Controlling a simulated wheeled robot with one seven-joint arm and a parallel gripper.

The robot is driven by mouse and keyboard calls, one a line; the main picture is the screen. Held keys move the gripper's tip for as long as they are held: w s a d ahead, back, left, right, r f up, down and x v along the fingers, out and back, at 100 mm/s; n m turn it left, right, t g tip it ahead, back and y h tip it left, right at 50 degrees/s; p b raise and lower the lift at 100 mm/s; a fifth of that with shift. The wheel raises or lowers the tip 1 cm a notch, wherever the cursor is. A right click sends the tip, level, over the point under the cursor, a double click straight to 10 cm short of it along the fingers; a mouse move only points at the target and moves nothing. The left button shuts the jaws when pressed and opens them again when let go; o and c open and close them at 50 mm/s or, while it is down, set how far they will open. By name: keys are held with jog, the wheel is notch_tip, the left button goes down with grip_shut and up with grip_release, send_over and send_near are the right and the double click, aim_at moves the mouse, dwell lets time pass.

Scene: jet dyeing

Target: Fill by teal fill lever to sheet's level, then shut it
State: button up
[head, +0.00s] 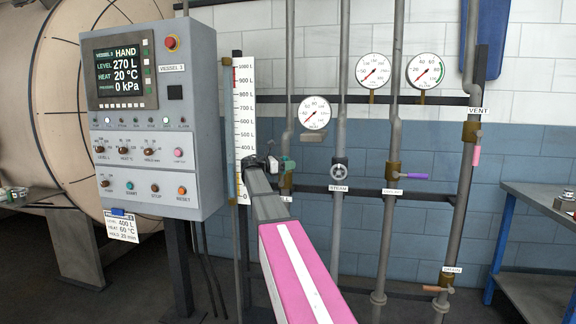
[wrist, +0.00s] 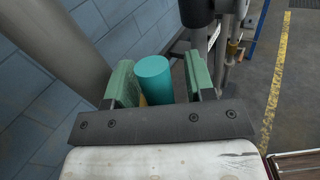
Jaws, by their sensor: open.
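The teal fill lever (wrist: 154,78) stands between the two green pads of my gripper (wrist: 160,82) in the wrist view. The jaws are open, with a small gap on each side of the lever. In the head view my gripper (head: 272,163) is beside the level gauge, and my arm hides most of the lever and its valve. The sheet (head: 121,226) under the panel reads level 400 L, heat 60 °C. The panel display (head: 124,73) reads HAND, level 270 L, heat 20 °C, pressure 0 kPa. The level gauge scale (head: 243,110) is partly behind my arm.
Right of my arm are pipes with the steam valve (head: 339,171), a purple lever (head: 414,177), a pink vent lever (head: 476,155) and an orange drain lever (head: 436,289). Round dials (head: 373,71) hang above. A workbench (head: 540,205) stands at the right.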

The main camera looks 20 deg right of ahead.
grip_shut()
jog(key=s+d+f+m+t+y, duration=0.2)
jog(key=s+d+f+m+y, duration=0.1)
jog(key=y, duration=0.4)
jog(key=shift+s+d+f+m+y, duration=0.2)
jog(key=shift+d+f+m+y, duration=0.3)
jog(key=shift+d+f, duration=0.5)
jog(key=shift+f, duration=0.1)
